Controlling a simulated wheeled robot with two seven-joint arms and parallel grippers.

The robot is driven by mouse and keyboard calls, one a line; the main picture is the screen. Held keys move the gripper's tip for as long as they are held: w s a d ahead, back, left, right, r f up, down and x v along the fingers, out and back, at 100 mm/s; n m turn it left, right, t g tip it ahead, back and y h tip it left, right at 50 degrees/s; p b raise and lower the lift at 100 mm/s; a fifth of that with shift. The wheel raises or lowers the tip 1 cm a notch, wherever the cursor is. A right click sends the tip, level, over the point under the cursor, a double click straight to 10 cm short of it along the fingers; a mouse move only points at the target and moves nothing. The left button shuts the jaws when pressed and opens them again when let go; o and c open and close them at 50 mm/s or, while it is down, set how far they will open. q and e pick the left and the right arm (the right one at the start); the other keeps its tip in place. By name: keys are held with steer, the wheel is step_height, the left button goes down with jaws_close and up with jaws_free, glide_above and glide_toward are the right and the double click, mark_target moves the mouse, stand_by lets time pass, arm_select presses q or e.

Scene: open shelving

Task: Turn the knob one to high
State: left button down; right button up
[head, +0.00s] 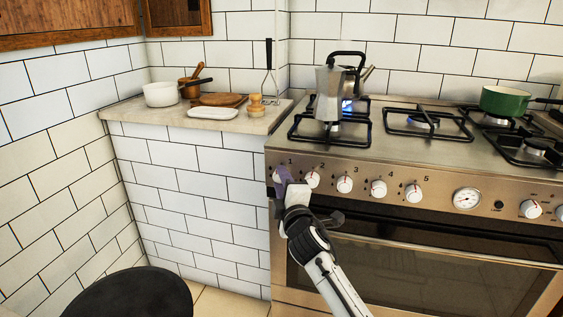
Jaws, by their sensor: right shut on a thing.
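My right gripper (283,181), with purple fingertips, is at the far left end of the stove's front panel. It is shut on knob one, below the label 1. The gripper covers that knob, so I cannot see its pointer or setting. Knob two (312,180), white with a red mark, is just to the right of the gripper. The stove (400,232) has a brushed metal front. My left gripper is not in view.
More knobs, such as knob three (344,184), run to the right along the panel, with a round dial (466,199). A kettle (332,92) stands over a blue flame. A green pan (505,101) sits at the right. A counter (140,109) holds kitchenware.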

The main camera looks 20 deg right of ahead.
arm_select(q)
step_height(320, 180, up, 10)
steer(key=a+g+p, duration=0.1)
steer(key=p, duration=1.5)
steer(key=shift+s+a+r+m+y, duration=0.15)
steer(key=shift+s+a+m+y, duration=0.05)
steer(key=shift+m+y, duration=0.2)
arm_select(e)
steer(key=n+g, duration=0.1)
steer(key=n, duration=0.1)
steer(key=n+g, duration=0.1)
steer(key=n, duration=0.1)
steer(key=r+n+g+h, duration=0.1)
steer(key=n+g, duration=0.1)
steer(key=shift+w+a+n, duration=0.1)
steer(key=shift+a+n, duration=0.05)
steer(key=shift+n, duration=0.15)
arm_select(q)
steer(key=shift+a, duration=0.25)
arm_select(e)
steer(key=shift+f, duration=0.15)
steer(key=o, duration=1.1)
